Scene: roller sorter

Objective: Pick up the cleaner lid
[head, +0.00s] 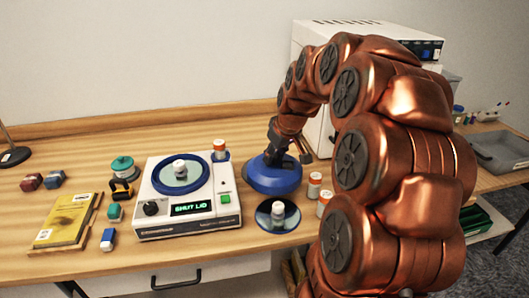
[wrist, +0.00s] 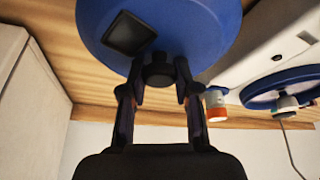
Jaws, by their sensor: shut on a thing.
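The blue round lid (head: 272,178), which I take to be the cleaner lid, is right of the white machine (head: 230,232) in the head view. My gripper (head: 278,157) reaches it from above. In the wrist view the blue lid (wrist: 205,25) fills the top, with a dark square patch on it. My gripper (wrist: 158,75) is shut on the lid's black knob (wrist: 158,72), one finger on each side. I cannot tell whether the lid touches the table. The machine has a blue-ringed round top (head: 160,184) and a green display reading "SHUT LID".
A dark round disc (head: 265,217) with a white piece on it lies in front of the lid. Orange-capped bottles (head: 314,188) stand at its right. A yellow book (head: 66,222) and small blocks lie left of the machine. A white cabinet (head: 305,45) stands behind.

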